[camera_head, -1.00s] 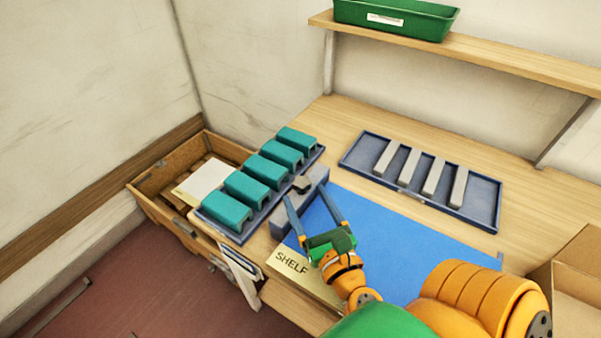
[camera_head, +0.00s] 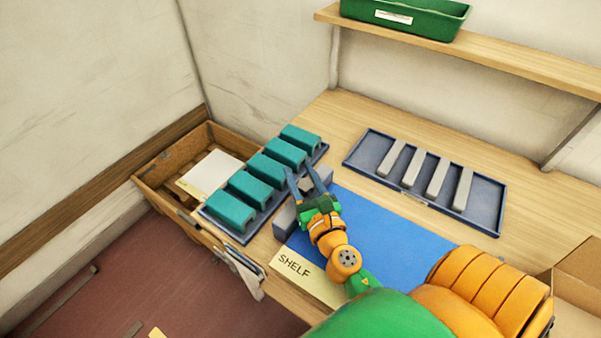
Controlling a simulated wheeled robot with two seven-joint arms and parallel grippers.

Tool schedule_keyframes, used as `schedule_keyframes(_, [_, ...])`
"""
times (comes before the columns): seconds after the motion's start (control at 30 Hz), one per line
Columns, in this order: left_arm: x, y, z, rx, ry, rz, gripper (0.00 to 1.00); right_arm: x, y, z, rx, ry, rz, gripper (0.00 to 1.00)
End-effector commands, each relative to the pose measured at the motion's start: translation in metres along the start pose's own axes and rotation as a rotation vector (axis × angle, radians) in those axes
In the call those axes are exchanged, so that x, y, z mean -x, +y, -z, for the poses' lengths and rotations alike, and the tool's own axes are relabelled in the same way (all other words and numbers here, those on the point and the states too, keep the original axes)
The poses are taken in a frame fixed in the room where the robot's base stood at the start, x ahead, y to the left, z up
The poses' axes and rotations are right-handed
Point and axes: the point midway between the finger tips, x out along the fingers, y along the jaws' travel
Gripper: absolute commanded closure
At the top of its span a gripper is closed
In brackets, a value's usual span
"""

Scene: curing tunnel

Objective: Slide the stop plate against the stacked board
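A grey bar-shaped block (camera_head: 285,221), which I take for the stop plate, lies along the left edge of the blue mat, with a small grey knob (camera_head: 306,186) on it. Right beside it on the left is a blue tray (camera_head: 237,236) with a row of teal blocks (camera_head: 252,190); I cannot tell which thing is the stacked board. My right gripper (camera_head: 299,168) is over the grey block, one finger on each side of the knob. The fingers are apart, but I cannot tell whether they press on it. The gripper hides part of the block. My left gripper is not in view.
A second blue tray (camera_head: 358,165) with several grey bars stands at the back right. A wooden crate (camera_head: 150,190) with a pale sheet is at the left. A green bin (camera_head: 440,22) sits on the shelf above. A SHELF label (camera_head: 295,265) lies at the front edge.

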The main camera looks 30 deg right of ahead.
Motion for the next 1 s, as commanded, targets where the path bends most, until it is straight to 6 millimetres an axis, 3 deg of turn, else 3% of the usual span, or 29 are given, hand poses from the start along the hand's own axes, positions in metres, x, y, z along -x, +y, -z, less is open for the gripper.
schedule_keyframes(0.03, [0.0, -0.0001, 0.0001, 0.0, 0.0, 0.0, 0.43, 0.0001, 0.0005, 0.0, 0.0, 0.0, -0.002, 0.71])
schedule_keyframes(0.13, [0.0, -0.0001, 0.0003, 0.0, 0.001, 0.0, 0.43, 0.0001, 0.0006, -0.0001, 0.0, 0.0, -0.002, 0.98])
schedule_keyframes(0.17, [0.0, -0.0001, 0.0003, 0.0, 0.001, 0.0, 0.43, 0.0002, 0.0006, -0.0001, 0.0, 0.0, -0.002, 1.0])
schedule_keyframes(1.0, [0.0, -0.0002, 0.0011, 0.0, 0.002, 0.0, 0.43, 0.0002, 0.0005, 0.0, 0.0, 0.0, -0.002, 1.0])
